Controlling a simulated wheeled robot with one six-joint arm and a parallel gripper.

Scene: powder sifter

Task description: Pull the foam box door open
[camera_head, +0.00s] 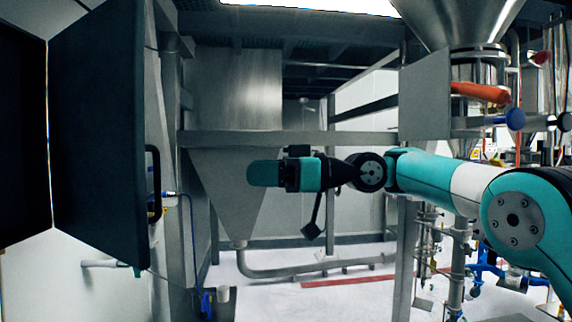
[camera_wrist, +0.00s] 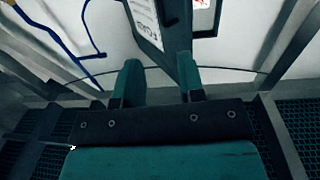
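The foam box door looks to be the tall dark panel (camera_head: 100,140) at the left of the head view. A black bar handle (camera_head: 153,180) stands on its right edge. My gripper (camera_head: 262,173) is in mid-air to the right of the handle, apart from it in the picture, with its teal fingers pointing left. In the wrist view, my gripper (camera_wrist: 159,72) has its two teal fingers spread, with nothing between them. A dark angular piece with a pale label (camera_wrist: 147,22) lies beyond the fingertips; I cannot tell whether it belongs to the door.
Another dark panel (camera_head: 20,130) is left of the door, with a thin bright line between them. A steel hopper (camera_head: 235,100) and a horizontal frame beam (camera_head: 300,139) stand behind my gripper. A blue cable (camera_head: 190,240) hangs beside the door. White floor shows below.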

